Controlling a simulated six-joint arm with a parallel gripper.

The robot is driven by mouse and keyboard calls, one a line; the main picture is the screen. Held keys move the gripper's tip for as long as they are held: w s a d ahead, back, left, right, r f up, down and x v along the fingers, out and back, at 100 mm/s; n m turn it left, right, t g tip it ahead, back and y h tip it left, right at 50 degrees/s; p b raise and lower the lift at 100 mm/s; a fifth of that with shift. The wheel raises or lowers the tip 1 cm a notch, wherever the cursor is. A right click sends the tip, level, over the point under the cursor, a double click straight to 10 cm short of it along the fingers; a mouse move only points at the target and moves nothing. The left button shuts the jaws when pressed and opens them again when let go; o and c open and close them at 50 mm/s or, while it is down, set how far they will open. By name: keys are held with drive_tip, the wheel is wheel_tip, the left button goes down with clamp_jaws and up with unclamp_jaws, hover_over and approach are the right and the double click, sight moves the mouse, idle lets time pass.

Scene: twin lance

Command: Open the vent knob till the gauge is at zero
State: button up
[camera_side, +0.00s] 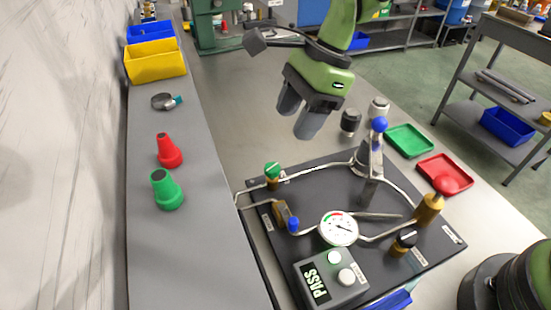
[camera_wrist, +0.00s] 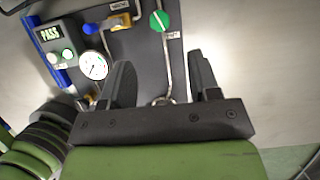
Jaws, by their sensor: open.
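A round white gauge (camera_side: 339,228) stands on the dark panel (camera_side: 320,180); its dark needle is visible, but the reading is too small to tell. It also shows in the wrist view (camera_wrist: 93,65). A green knob with a white bar (camera_side: 272,170) is at the panel's back left, also in the wrist view (camera_wrist: 159,20). A black knob with a white mark (camera_side: 405,238) is at the front right. The labels are too small to tell which is the vent knob. My gripper (camera_side: 301,112) is open and empty, above the panel's back edge; its fingers show in the wrist view (camera_wrist: 160,78).
A grey box with a lit PASS display (camera_side: 314,284) sits at the panel's front. A blue-capped part (camera_side: 293,224), thin pipes and an upright valve with a blue ball (camera_side: 379,124) rise from the panel. Green (camera_side: 409,140) and red (camera_side: 444,174) trays lie right.

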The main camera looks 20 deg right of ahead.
sight(273, 167)
drive_tip(key=x, duration=1)
drive_tip(key=shift+c, duration=0.2)
drive_tip(key=c, duration=0.9)
